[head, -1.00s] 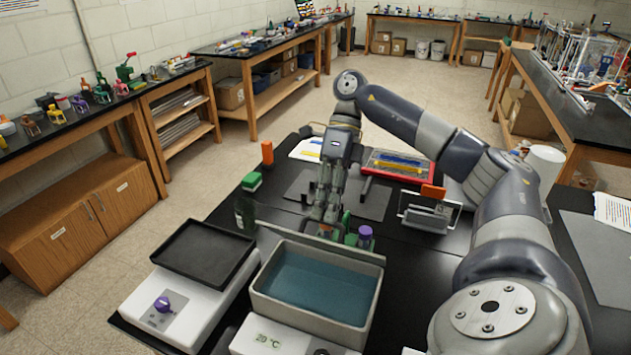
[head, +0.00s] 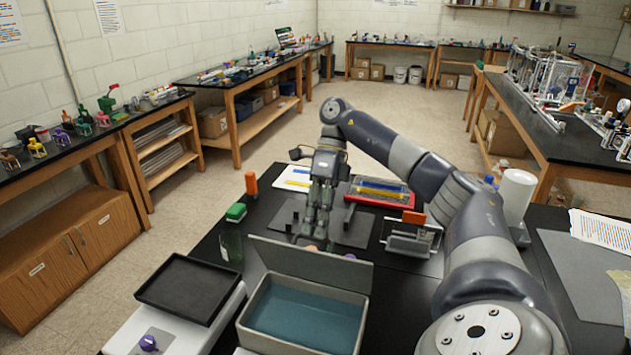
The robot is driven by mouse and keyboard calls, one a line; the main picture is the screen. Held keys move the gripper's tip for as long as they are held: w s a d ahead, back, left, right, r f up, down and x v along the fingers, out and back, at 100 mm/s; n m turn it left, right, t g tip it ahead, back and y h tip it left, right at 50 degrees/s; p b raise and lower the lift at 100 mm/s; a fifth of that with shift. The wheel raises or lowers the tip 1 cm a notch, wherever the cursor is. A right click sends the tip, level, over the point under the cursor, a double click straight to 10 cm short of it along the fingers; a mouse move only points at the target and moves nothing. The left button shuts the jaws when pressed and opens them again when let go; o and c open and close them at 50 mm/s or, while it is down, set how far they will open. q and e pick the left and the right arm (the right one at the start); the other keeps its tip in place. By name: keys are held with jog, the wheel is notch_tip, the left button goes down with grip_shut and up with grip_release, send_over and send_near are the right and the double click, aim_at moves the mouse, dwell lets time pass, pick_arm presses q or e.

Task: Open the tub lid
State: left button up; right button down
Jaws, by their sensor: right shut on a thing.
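The grey tub (head: 363,322) stands at the front of the black table, open at the top, with blue-green liquid inside. Its flat grey lid (head: 335,272) stands steeply raised along the tub's back edge. My right gripper (head: 311,238) reaches down from above just behind the lid's upper edge. It is shut, seemingly on the lid; its fingertips are mostly hidden behind the lid. My left gripper is out of view.
A white device with a black tray (head: 190,288) stands left of the tub. Behind are a green block (head: 236,212), an orange block (head: 251,183), a red tray (head: 381,190) and a clear holder (head: 410,240). A dark bottle (head: 231,247) stands near the lid's left end.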

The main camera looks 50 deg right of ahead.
jog(key=c, duration=1.7)
grip_release()
jog(key=shift+d+f, duration=0.2)
jog(key=shift+f, duration=0.95)
jog(key=shift+w+d+f, duration=0.15)
jog(key=shift+d, duration=0.05)
jog(key=shift+o, duration=0.6)
jog(key=shift+d, duration=0.2)
jog(key=shift+c, duration=0.3)
jog(key=shift+a, duration=0.15)
jog(key=shift+c, duration=0.2)
jog(key=v, duration=1.2)
jog(key=shift+w+r, duration=0.15)
jog(key=shift+r, duration=0.35)
